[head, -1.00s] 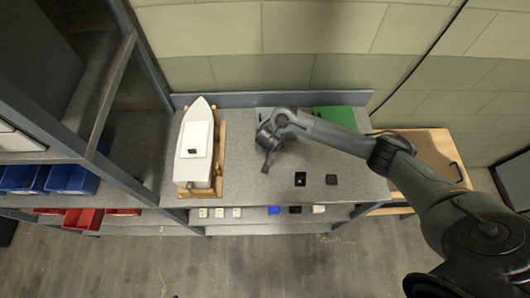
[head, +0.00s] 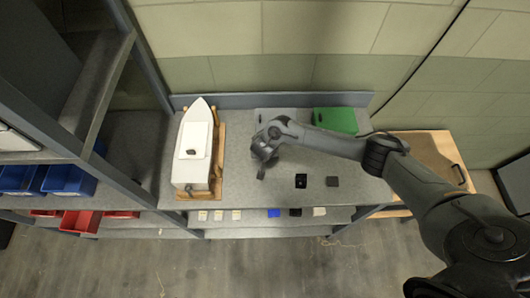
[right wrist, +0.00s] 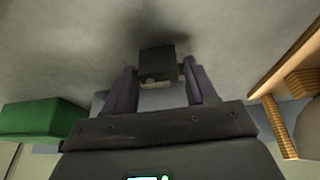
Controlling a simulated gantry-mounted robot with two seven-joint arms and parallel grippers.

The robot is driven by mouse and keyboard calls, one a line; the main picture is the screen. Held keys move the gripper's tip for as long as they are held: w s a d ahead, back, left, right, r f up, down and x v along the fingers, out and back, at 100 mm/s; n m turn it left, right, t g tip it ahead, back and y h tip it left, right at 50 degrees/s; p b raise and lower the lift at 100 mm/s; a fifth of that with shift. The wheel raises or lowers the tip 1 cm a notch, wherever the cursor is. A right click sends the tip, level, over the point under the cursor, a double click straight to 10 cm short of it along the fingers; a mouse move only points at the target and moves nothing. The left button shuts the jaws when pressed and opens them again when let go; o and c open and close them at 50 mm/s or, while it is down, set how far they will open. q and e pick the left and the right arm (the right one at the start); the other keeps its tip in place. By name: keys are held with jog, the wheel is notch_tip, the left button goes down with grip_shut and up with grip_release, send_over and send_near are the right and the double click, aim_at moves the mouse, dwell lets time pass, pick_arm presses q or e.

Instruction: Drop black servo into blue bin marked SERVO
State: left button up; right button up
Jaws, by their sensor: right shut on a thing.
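My right gripper (right wrist: 158,75) is shut on a small black block, the servo (right wrist: 157,62), which sits between the fingertips over the grey bench in the right wrist view. In the head view the same gripper (head: 262,172) is over the bench, right of the white boat, and the servo is too small to make out clearly. Two blue bins, one at the far left (head: 18,179) and one beside it (head: 69,180), sit on the left shelf unit. No SERVO marking is readable on either. My left gripper is out of view.
The white boat (head: 195,170) stands in a wooden cradle. A green box (head: 335,120) is at the bench's back right. A shelf post (head: 140,50) stands between bench and bins. Red bins (head: 80,221) sit below the blue ones.

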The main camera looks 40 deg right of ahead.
jog(key=shift+f, duration=0.2)
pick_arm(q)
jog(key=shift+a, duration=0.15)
pick_arm(e)
jog(key=o, duration=1.2)
jog(key=shift+r, duration=0.15)
jog(key=p+v, duration=0.6)
jog(key=v, duration=0.6)
jog(key=s+a+r+n+t+y, duration=0.1)
jog(key=s+a+n+y, duration=0.1)
jog(key=s+a+n, duration=0.3)
jog(key=s+a+y, duration=0.1)
jog(key=s+a, duration=0.2)
jog(key=a, duration=0.4)
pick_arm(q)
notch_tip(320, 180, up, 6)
pick_arm(e)
jog(key=s+d+r+n, duration=0.1)
jog(key=s+d+r, duration=0.1)
jog(key=s, duration=0.2)
jog(key=s+d+r+n, duration=0.1)
jog(key=s+d+r, duration=0.1)
jog(key=s, duration=0.3)
jog(key=s+d+r+n+g, duration=0.1)
jog(key=s+d+r+n, duration=0.1)
jog(key=s, duration=0.3)
jog(key=shift+s+d+r, duration=0.1)
jog(key=shift+d+r, duration=0.35)
jog(key=shift+d, duration=0.35)
